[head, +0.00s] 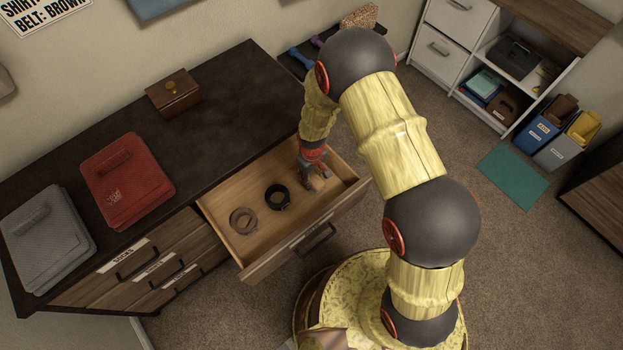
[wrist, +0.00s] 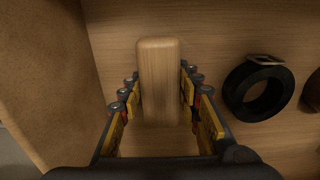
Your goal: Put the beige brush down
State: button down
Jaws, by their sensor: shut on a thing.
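The beige brush (wrist: 159,75) shows in the wrist view as a pale wooden block with rounded corners, between the two fingers of my gripper (wrist: 160,95). My gripper is shut on it. In the head view my gripper (head: 313,172) is inside the right part of the open drawer (head: 240,262), and a bit of the brush (head: 319,184) shows beside the fingers. I cannot tell whether the brush touches the drawer floor. Its underside is hidden.
A coiled black belt (head: 277,196) and a coiled grey-brown belt (head: 243,221) lie in the drawer, left of my gripper. The drawer's right wall is close by. On the dark dresser top (head: 225,95) are a wooden box (head: 173,93), a red folded item (head: 126,180) and a grey one (head: 47,238).

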aim_at(312, 176)
jog(key=shift+f, duration=0.1)
jog(key=c, duration=1.3)
grip_release()
jog(key=shift+c, duration=0.2)
jog(key=shift+o, duration=0.4)
notch_tip(312, 176, up, 12)
jog(key=p, duration=0.4)
